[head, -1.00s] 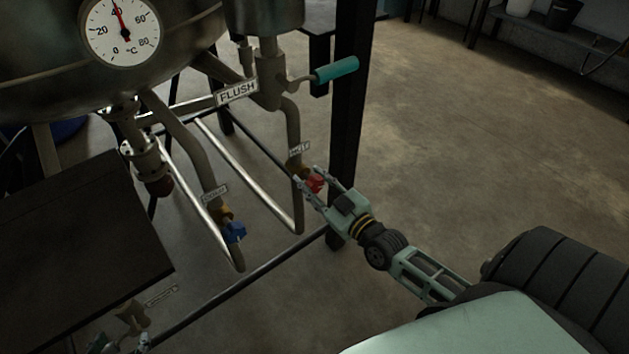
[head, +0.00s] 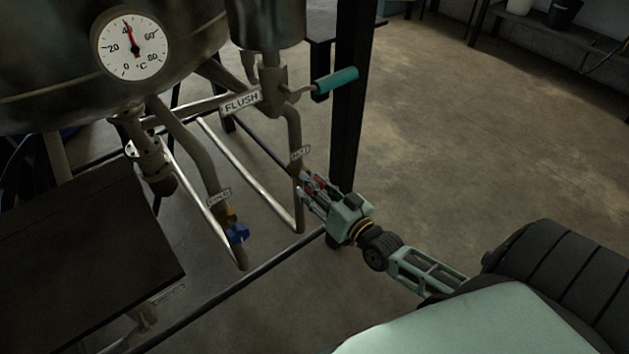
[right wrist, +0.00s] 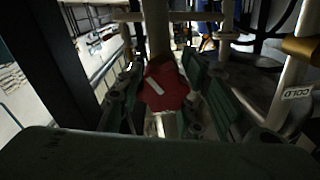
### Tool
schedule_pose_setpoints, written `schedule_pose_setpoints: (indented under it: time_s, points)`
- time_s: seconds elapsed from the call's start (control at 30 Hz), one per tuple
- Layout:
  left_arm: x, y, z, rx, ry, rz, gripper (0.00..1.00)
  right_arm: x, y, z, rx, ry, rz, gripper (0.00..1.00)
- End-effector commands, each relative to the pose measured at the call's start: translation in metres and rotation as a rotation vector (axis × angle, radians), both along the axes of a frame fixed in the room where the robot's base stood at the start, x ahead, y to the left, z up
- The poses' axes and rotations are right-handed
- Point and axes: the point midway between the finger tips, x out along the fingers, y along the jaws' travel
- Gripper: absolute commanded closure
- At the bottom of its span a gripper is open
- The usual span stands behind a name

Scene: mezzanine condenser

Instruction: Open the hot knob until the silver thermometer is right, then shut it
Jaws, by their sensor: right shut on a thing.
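The round thermometer (head: 133,46) with a white face and silver rim sits on the metal vessel at the upper left of the head view. Its red needle points near 40 °C. The red hot knob (right wrist: 165,87) is on the pipe under the hot label (head: 300,153). My right gripper (head: 309,187) is shut on the red knob, with its fingers on either side of it; they partly hide the knob in the head view. In the right wrist view the knob faces me with a pale mark on it. My left gripper is not in view.
A blue knob (head: 236,233) is on the pipe to the left, below the cold label (head: 219,198). A teal flush handle (head: 336,80) sticks out above the hot pipe. A black post (head: 350,120) stands just behind my right gripper. The floor to the right is open.

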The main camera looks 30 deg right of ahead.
Motion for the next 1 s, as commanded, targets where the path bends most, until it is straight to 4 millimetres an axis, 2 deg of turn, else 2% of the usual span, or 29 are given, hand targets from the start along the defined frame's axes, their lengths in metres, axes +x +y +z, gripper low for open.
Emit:
schedule_pose_setpoints:
  time_s: [0.03,0.3,0.5,0.73,1.0]
  points:
    - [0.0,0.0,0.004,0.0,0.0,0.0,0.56,0.002,-0.005,0.005,0.043,-0.004,-0.008,0.93]
    - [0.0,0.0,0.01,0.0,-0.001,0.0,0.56,0.002,-0.005,0.002,0.279,0.014,-0.008,0.93]
    - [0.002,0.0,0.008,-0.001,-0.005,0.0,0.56,0.002,-0.006,0.001,0.412,0.025,-0.01,0.93]
    - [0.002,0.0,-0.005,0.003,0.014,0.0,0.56,0.002,-0.005,0.0,0.505,0.035,-0.009,0.93]
    - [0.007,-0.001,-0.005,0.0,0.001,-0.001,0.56,0.001,-0.005,-0.001,0.545,0.038,-0.009,0.93]
